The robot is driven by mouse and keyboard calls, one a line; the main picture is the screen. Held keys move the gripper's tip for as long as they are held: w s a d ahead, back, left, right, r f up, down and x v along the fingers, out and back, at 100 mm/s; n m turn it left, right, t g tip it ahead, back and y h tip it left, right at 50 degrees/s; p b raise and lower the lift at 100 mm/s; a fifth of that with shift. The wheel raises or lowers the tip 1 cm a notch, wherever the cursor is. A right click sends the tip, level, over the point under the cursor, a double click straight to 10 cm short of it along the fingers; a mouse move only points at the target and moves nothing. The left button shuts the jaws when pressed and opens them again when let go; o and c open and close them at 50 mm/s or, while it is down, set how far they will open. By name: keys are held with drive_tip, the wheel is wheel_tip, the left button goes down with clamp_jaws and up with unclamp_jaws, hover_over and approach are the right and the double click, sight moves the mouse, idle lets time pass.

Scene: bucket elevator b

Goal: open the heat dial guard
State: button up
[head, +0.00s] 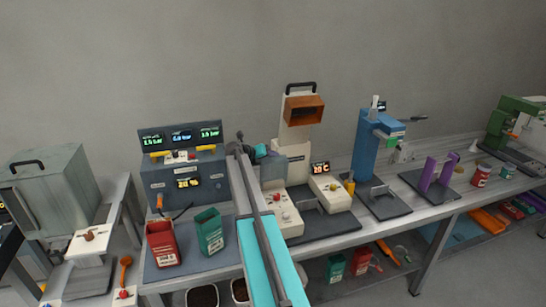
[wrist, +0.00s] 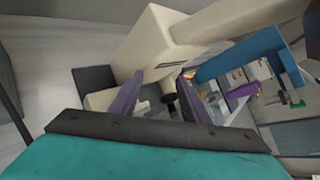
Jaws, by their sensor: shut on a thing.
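The cream machine (head: 292,165) with a brown hopper on top stands mid-bench. A cream control box (head: 330,192) with a lit display sits in front of it. My gripper (head: 268,153) is at the machine's left side, partly hidden by my arm. In the wrist view, my gripper's two purple fingers (wrist: 160,105) stand on either side of a small dark part (wrist: 168,102) beside the cream housing (wrist: 160,42). The fingers are shut on this part, which seems to be the heat dial guard. Its outline and hinge cannot be made out clearly.
A dark blue control panel (head: 185,170) stands left of my arm, with a red tin (head: 161,243) and a green tin (head: 209,232) in front. A blue press (head: 368,145) stands to the right. The wall behind is bare.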

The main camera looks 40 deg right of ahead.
drive_tip(key=w+a+r, duration=0.4)
drive_tip(key=a+r, duration=0.5)
drive_tip(key=r, duration=0.1)
drive_tip(key=shift+a+r, duration=0.35)
drive_tip(key=shift+r, duration=0.05)
idle(2.2)
drive_tip(key=shift+w, duration=0.1)
drive_tip(key=shift+a, duration=0.15)
drive_tip(key=b+v, duration=0.5)
drive_tip(key=v, duration=0.8)
drive_tip(key=shift+r, duration=0.3)
drive_tip(key=shift+a, duration=0.15)
drive_tip(key=shift+c, duration=0.2)
